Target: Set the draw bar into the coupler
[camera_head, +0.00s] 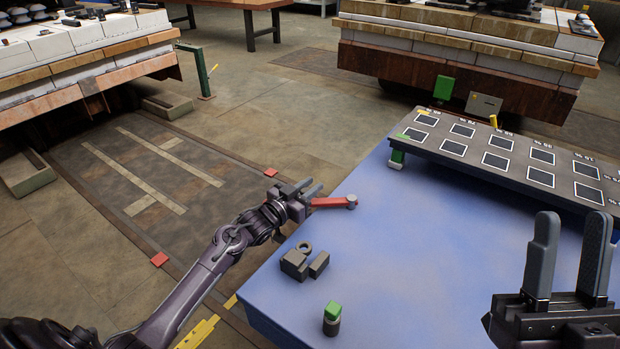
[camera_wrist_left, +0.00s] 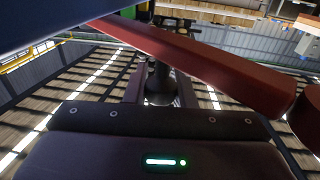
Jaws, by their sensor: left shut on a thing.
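The red draw bar (camera_head: 328,202) has a round grey end and reaches out over the far left edge of the blue table. My left gripper (camera_head: 308,192) is shut on the draw bar near its left end. In the left wrist view the draw bar (camera_wrist_left: 205,62) runs slantwise across the fingers. The dark grey coupler (camera_head: 293,266), a block with a ring on its far side, sits on the table nearer to me, apart from the bar. A small dark block (camera_head: 320,264) is just right of it. My right gripper (camera_head: 568,262) is open and empty at the lower right.
A green-topped dark cylinder (camera_head: 332,312) stands near the table's front left. A raised dark rack (camera_head: 480,158) with white-framed squares spans the table's back right. The middle of the blue table (camera_head: 430,240) is clear. Floor lies beyond its left edge.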

